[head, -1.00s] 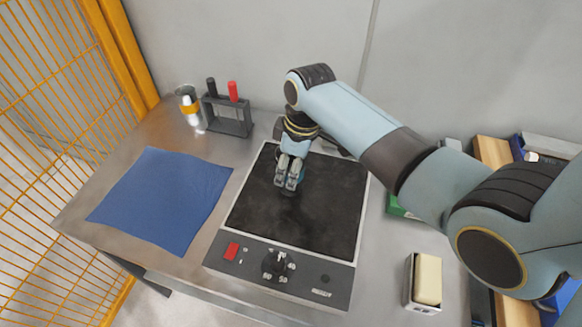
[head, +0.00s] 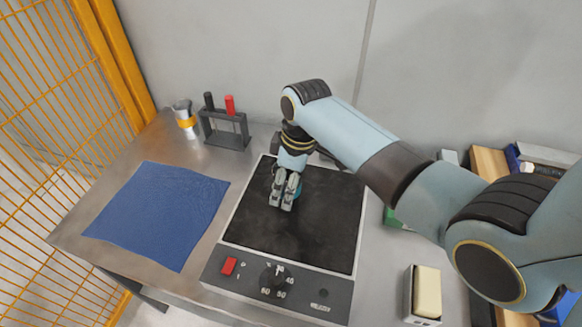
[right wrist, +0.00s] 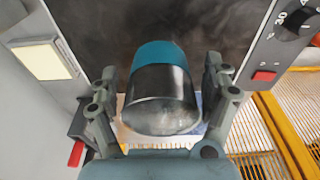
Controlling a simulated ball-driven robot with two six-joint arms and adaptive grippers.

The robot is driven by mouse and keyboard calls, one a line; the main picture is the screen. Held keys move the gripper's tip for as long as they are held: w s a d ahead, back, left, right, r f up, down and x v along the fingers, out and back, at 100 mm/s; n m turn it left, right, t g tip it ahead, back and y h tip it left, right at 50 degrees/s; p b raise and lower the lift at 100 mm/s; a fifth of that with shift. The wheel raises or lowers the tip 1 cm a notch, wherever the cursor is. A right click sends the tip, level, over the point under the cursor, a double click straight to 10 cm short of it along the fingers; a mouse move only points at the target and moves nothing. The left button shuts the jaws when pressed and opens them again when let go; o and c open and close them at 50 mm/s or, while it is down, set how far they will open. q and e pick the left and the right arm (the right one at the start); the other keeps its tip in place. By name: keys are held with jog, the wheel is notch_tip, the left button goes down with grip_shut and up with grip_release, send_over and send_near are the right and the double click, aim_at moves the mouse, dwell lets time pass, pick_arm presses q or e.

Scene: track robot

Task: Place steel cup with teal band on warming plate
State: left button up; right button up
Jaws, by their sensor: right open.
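The steel cup with teal band (right wrist: 160,90) is between the two fingers of my right gripper (right wrist: 163,95) in the right wrist view, with gaps on both sides. The fingers are open. In the head view my right gripper (head: 284,203) is over the black top of the warming plate (head: 318,225). A bit of the teal band (head: 298,188) shows beside its fingers; the rest of the cup is hidden. The cup appears to be on the plate, but its contact is not clear. My left gripper is not in view.
A steel cup with a yellow band (head: 186,121) and a dark rack (head: 226,139) with black and red handles stand at the back left. A blue cloth (head: 157,213) lies left of the plate. A holder with a cream block (head: 427,291) is at front right.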

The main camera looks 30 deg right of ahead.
notch_tip(320, 180, up, 11)
jog(key=s+d, duration=0.1)
jog(key=shift+s+r, duration=0.15)
dwell(0.5)
